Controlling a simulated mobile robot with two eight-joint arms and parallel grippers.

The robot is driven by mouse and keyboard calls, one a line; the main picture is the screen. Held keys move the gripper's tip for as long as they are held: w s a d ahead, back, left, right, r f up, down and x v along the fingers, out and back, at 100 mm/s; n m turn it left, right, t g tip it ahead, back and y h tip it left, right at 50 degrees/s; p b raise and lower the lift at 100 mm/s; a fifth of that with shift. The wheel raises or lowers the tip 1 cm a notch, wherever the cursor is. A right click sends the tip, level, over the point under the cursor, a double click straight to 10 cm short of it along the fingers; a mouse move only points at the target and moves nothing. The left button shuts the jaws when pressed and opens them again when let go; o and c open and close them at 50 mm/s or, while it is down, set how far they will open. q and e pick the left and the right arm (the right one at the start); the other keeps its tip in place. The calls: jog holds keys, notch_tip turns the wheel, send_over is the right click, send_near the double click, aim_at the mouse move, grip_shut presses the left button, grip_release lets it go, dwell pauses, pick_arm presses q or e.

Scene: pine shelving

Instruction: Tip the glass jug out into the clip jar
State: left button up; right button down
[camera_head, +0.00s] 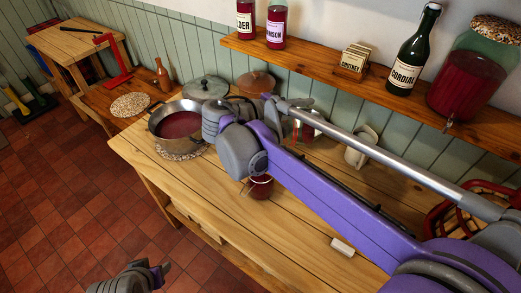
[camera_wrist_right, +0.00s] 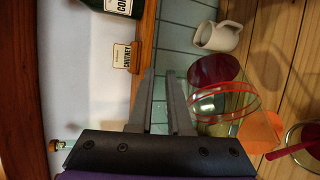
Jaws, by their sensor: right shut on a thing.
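My right gripper (camera_head: 290,104) reaches over the pine worktop from the right. It is shut on a glass vessel with dark red contents (camera_head: 311,122), which I take for the glass jug; my arm partly hides it. In the right wrist view my fingers (camera_wrist_right: 167,100) are beside clear glass with a red-orange rim and a dark red surface (camera_wrist_right: 213,69); where they grip is unclear. A small glass vessel with red contents (camera_head: 261,187), perhaps the clip jar, stands below my wrist, its top hidden. My left gripper (camera_head: 158,273) is at the bottom left, away from the worktop.
A steel pan of red liquid (camera_head: 181,125) stands at the worktop's left end. A pale mug (camera_head: 360,148) stands behind my arm, and a small white block (camera_head: 342,246) lies near the front edge. Bottles and a large jar (camera_head: 466,78) stand on the shelf above.

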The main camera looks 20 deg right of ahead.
jog(key=shift+w+a+r+h, duration=0.1)
jog(key=shift+a+r+h, duration=0.1)
jog(key=shift+a+h, duration=0.15)
jog(key=shift+a, duration=0.3)
jog(key=shift+r, duration=0.2)
jog(key=d, duration=0.1)
jog(key=d+y, duration=0.1)
jog(key=d, duration=0.1)
jog(key=shift+s+f+p, duration=0.3)
jog(key=shift+s+p, duration=0.05)
jog(key=shift+d+f+m+y+p, duration=0.3)
jog(key=shift+d+f+m+y, duration=0.1)
jog(key=shift+d+f+y, duration=0.6)
pick_arm(q)
jog(key=shift+s+d+f+b, duration=0.2)
jog(key=shift+f+b, duration=0.35)
jog(key=shift+b, duration=0.2)
jog(key=shift+s+d+f+b, duration=0.1)
jog(key=shift+s+f+b, duration=0.05)
jog(key=shift+f+b, duration=0.5)
pick_arm(e)
jog(key=d+f+m+y, duration=0.1)
jog(key=d+f+y, duration=0.3)
jog(key=f+y, duration=0.2)
jog(key=s+d+f+m+y, duration=0.1)
jog(key=d+f+y, duration=0.4)
jog(key=f, duration=0.5)
jog(key=shift+d+f+m+y, duration=0.15)
jog(key=shift+f+m+y, duration=0.05)
jog(key=shift+m+y, duration=0.5)
